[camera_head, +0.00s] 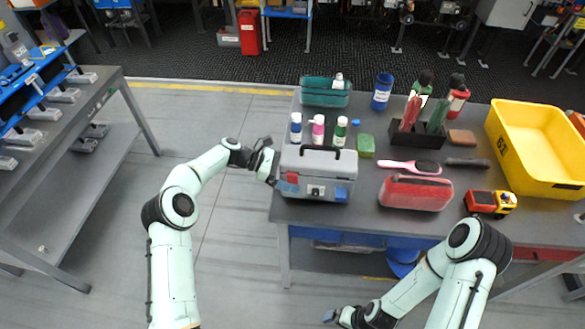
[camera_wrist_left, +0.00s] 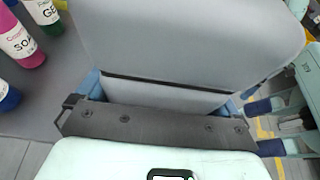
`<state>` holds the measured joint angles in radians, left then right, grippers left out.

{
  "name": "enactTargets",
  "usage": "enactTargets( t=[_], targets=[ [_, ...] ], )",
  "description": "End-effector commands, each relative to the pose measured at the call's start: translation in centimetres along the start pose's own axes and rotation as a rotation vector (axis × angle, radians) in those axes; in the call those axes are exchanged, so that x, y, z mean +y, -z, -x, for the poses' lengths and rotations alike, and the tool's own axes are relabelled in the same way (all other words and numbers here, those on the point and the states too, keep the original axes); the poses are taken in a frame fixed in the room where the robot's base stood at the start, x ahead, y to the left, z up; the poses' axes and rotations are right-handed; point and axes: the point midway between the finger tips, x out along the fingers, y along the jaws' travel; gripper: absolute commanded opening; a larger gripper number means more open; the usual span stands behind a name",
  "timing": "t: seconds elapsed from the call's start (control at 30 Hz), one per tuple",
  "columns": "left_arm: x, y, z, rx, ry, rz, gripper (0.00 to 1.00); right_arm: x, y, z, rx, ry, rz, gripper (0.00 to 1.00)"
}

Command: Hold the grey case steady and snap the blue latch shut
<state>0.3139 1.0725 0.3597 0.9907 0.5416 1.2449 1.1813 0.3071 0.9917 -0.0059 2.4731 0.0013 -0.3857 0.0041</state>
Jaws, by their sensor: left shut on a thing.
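The grey case (camera_head: 325,163) stands upright on the dark table near its left front edge, with a dark handle on top. Its front has a red patch at the left and small blue parts; the blue latch (camera_head: 341,194) seems to be the one at the right, too small to tell how it sits. My left gripper (camera_head: 271,167) is shut on the case's left side. In the left wrist view the case's grey wall (camera_wrist_left: 190,45) fills the middle, close against the gripper. My right gripper (camera_head: 334,316) is low at the bottom, away from the case; its fingers are unclear.
Several bottles, including a pink one (camera_head: 318,130), stand behind the case. A green box (camera_head: 366,146), a red case (camera_head: 415,193), a pink brush (camera_head: 410,167) and a toy truck (camera_head: 490,203) lie to the right. A yellow crate (camera_head: 498,125) is at the far right.

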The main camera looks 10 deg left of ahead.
Motion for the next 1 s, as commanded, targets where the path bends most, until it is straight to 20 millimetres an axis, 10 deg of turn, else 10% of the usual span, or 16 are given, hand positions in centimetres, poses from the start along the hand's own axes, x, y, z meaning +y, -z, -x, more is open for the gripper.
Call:
enactTargets(
  t=[0.9, 0.93, 1.0],
  targets=[
    [0.1, 1.5, -0.7, -0.005, -0.002, -0.002, 0.3, -0.1, 0.1, 0.1, 0.001, 0.0, 0.0, 1.0],
    [0.0, 1.7, -0.7, 0.0, -0.001, 0.0, 1.0, -0.1, 0.1, 0.1, 0.001, 0.0, 0.0, 1.0],
    [0.0, 1.7, -0.7, 0.0, -0.001, 0.0, 1.0, -0.1, 0.1, 0.1, 0.001, 0.0, 0.0, 1.0]
  ],
)
